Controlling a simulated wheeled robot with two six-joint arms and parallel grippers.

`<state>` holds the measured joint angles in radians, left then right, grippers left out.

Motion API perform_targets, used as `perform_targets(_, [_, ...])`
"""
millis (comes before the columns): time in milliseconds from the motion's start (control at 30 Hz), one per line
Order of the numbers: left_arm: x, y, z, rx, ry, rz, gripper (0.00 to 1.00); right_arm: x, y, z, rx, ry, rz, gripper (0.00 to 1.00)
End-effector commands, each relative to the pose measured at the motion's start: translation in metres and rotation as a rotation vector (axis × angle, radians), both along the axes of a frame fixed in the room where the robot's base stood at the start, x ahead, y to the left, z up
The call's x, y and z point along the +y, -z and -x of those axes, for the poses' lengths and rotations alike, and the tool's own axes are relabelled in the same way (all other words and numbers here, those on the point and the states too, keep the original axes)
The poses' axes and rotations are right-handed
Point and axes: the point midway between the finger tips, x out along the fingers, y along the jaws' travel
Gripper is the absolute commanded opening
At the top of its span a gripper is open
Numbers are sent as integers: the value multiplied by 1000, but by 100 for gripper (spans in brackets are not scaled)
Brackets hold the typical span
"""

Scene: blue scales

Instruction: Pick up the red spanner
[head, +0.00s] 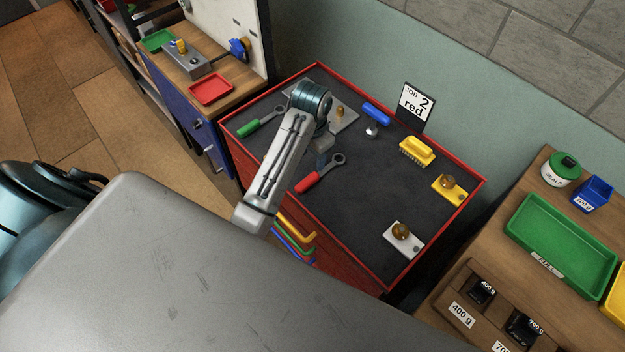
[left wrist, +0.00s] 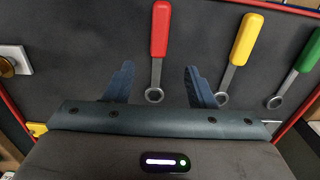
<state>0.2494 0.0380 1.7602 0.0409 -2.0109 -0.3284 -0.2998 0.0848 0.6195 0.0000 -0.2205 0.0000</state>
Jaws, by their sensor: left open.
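The red spanner (head: 309,184) lies flat on the dark top of the red-edged bench, its ring end toward the back. In the left wrist view the red spanner (left wrist: 159,30) has its metal shank and ring between my fingers, with gaps on both sides. My left gripper (head: 322,158) is open and empty over the bench, by the spanner; its fingers also show in the left wrist view (left wrist: 159,70). A yellow spanner (left wrist: 241,40) and a green spanner (left wrist: 308,55) lie to the right there. My right gripper is not in view.
The bench top (head: 350,215) also holds a yellow brush (head: 417,151), a blue-handled tool (head: 376,113), and plates with knobs (head: 403,234). A card (head: 415,105) reading "JOB 2 red" stands at the back. The front middle of the bench is clear. A green tray (head: 560,238) is at right.

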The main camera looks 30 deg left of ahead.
Motion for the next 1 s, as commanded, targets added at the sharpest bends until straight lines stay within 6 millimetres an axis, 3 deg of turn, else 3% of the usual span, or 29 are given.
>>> perform_targets(100, [0,21,0,0,0,0,50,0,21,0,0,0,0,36])
perform_targets(433, [-2,50,-1,2,-1,0,50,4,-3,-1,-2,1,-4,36])
perform_targets(733, [-5,90,-5,1,-1,1,50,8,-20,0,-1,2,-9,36])
perform_targets(1000, [-4,95,-6,-2,-1,0,50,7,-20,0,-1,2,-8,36])
